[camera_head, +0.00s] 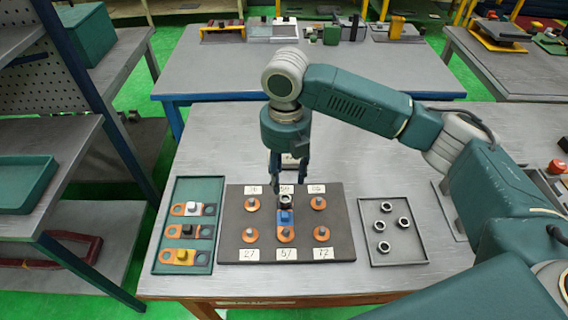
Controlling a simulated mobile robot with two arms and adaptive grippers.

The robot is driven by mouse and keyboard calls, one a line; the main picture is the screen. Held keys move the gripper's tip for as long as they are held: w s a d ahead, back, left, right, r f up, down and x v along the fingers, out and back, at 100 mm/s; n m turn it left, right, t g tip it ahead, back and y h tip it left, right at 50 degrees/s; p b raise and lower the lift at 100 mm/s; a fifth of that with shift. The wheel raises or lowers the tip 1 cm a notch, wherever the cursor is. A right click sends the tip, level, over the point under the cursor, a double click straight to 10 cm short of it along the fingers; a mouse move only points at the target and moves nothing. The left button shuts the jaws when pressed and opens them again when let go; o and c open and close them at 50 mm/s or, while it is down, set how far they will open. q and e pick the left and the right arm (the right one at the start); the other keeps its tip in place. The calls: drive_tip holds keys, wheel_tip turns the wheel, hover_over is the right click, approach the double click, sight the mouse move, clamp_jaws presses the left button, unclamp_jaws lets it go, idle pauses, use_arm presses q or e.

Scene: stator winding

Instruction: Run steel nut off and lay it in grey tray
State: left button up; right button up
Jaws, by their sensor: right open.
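A dark board (235,215) lies on the near table with copper-coloured rings and studs in two rows. A steel nut (286,199) sits at the top middle position, just behind a blue piece (286,216) that is on the middle column. My right gripper (288,190) points down over this nut, open, its fingers to either side; whether they touch it I cannot tell. The grey tray (398,261) lies right of the board with several steel nuts (387,207) in it. My left gripper is not in view.
A green tray (208,185) left of the board holds copper links with white, black and yellow pieces. Small labels (286,253) mark the board positions. My right arm spans the table's right side. Shelving stands at left; another table (210,75) stands behind.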

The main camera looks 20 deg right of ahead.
sight(285, 199)
wheel_tip(285, 199, down, 7)
drive_tip(key=shift+f+p, duration=0.1)
drive_tip(key=shift+p, duration=0.65)
drive_tip(key=shift+f, duration=0.7)
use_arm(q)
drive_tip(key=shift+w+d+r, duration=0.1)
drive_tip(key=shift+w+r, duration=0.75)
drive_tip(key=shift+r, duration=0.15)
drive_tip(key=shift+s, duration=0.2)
use_arm(e)
drive_tip(key=shift+c, duration=0.6)
